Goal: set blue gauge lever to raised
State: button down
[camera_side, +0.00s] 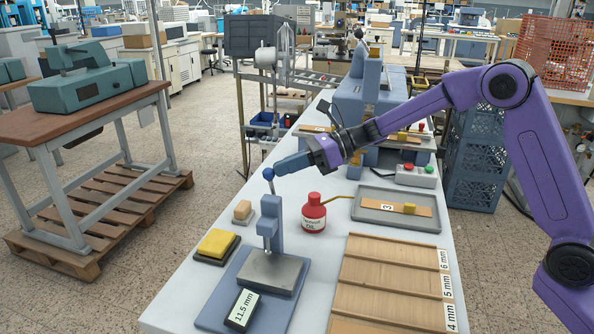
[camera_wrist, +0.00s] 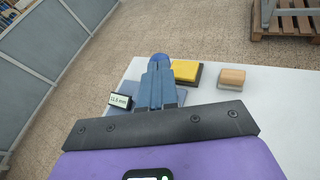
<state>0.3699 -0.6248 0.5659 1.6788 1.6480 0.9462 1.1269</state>
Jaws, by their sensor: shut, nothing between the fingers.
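The blue gauge is a blue stand on a blue base plate (camera_side: 218,312), with a grey block (camera_side: 270,272) and a display (camera_side: 243,309) reading 11.5 mm. Its lever ends in a blue ball knob (camera_side: 268,174) and points up, leaning slightly left, above the stand (camera_side: 271,212). My gripper (camera_side: 279,168) is shut and empty, its blue-grey fingertips right beside the knob. In the wrist view the knob (camera_wrist: 160,58) shows just beyond my fingertips (camera_wrist: 159,69); I cannot tell whether they touch. The fingers hide most of the gauge there; its display (camera_wrist: 120,100) shows at left.
A red oil bottle (camera_side: 314,215) with a long spout stands right of the gauge. A yellow pad (camera_side: 216,244) and a wooden block (camera_side: 243,212) lie left. A grey tray (camera_side: 366,218), a slotted wooden rack (camera_side: 390,280) and a blue press (camera_side: 360,105) occupy the right and back.

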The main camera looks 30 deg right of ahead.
jog(key=shift+w+a+r+m+g+h, duration=0.1)
jog(key=shift+w+a+m+g+h, duration=0.25)
jog(key=shift+h, duration=0.25)
jog(key=shift+a, duration=0.1)
jog(key=shift+r, duration=0.8)
jog(key=w+r+v, duration=0.1)
jog(key=r+v, duration=0.1)
jog(key=v, duration=1.1)
jog(key=shift+r, duration=0.2)
jog(key=shift+s, duration=0.15)
